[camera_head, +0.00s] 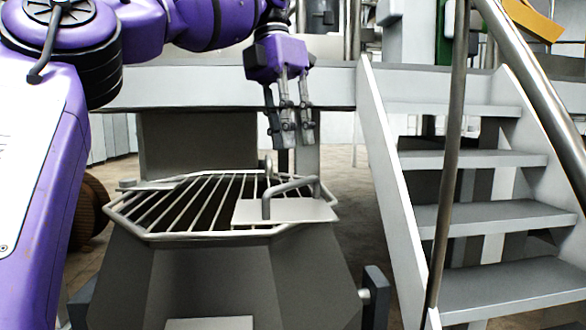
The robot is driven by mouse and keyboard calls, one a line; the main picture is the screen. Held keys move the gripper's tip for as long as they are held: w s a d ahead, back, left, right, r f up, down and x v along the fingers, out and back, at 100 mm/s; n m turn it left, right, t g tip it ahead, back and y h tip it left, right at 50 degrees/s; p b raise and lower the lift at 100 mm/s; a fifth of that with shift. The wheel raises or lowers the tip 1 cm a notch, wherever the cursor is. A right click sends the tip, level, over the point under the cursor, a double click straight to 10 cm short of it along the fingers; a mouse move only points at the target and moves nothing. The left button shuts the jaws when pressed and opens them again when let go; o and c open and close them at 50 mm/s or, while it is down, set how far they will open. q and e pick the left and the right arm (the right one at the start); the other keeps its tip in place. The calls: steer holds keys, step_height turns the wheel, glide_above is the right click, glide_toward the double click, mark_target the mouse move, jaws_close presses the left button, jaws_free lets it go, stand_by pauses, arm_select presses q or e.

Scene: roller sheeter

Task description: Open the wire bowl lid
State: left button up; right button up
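The wire lid (180,205) lies flat over the top of a grey bowl (210,285) in the lower middle of the head view. Its bars run across the bowl's mouth, and a flat plate (285,211) with a bent handle (285,187) is at its right side. My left gripper (290,140) hangs fingers down above the lid's far right part, apart from it. Its fingers are close together and nothing shows between them; whether they are fully shut is unclear. My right gripper is not in the view.
A metal staircase (480,215) with a handrail (448,170) stands close on the right. A grey platform beam (200,88) runs behind the bowl. A dark block (375,297) sticks out at the bowl's right side. Open floor (345,190) shows behind the bowl.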

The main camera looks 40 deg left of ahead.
arm_select(q)
steer(key=shift+d+f+p, duration=0.1)
steer(key=shift+d+f, duration=0.1)
steer(key=shift+f, duration=0.9)
steer(key=shift+d+f+p, duration=0.15)
steer(key=shift+d+f, duration=0.1)
steer(key=shift+f, duration=0.9)
steer(key=shift+d+f+p, duration=0.1)
steer(key=shift+d+f, duration=0.1)
steer(key=shift+f, duration=0.9)
steer(key=shift+c, duration=0.4)
jaws_close()
